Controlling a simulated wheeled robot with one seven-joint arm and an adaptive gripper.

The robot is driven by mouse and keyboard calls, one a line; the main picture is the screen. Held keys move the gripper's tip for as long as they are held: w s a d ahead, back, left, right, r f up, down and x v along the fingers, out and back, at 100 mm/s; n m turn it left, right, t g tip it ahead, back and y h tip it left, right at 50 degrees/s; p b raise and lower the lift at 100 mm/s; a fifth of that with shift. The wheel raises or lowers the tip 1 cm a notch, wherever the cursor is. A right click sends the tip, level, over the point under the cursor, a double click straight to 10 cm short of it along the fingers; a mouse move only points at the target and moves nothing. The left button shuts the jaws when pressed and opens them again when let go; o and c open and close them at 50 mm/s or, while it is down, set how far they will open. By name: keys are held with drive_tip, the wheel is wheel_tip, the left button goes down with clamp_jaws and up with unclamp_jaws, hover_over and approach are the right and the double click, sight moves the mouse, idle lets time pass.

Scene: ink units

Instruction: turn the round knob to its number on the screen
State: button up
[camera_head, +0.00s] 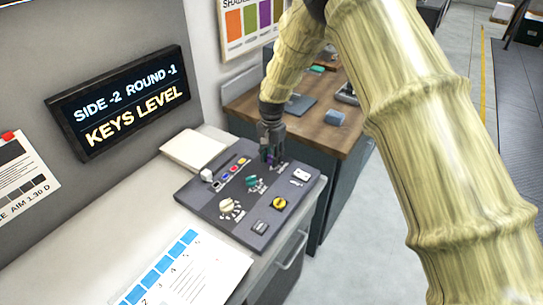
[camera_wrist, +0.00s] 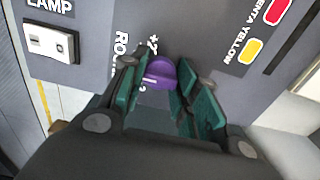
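The round knob (camera_wrist: 160,75) is purple and sits on the dark control panel (camera_head: 190,196), beside lettering that begins "RO" and is partly covered. A white mark shows on its near left side, but its setting is hard to read. My gripper (camera_head: 269,147) is over the far right part of the panel. In the wrist view its green fingers (camera_wrist: 160,92) lie close on both sides of the purple knob and look shut on it. The screen (camera_head: 122,102) reads "SIDE -2 ROUND -1" and, below that, "KEYS LEVEL".
A green knob (camera_head: 252,182), a white knob (camera_head: 227,205) and a yellow knob (camera_head: 279,203) stand near on the panel. A white switch marked LAMP (camera_wrist: 50,42) and a yellow button (camera_wrist: 250,50) are close to my fingers. A wooden bench (camera_head: 320,132) stands behind.

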sight(271, 156)
drive_tip(key=shift+n, duration=0.4)
drive_tip(key=shift+c, duration=0.2)
drive_tip(key=shift+n+b, duration=0.5)
drive_tip(key=shift+n, duration=2)
drive_tip(key=o, duration=1)
drive_tip(key=shift+r, duration=0.1)
wheel_tip(271, 156, up, 12)
drive_tip(key=shift+f, duration=0.1)
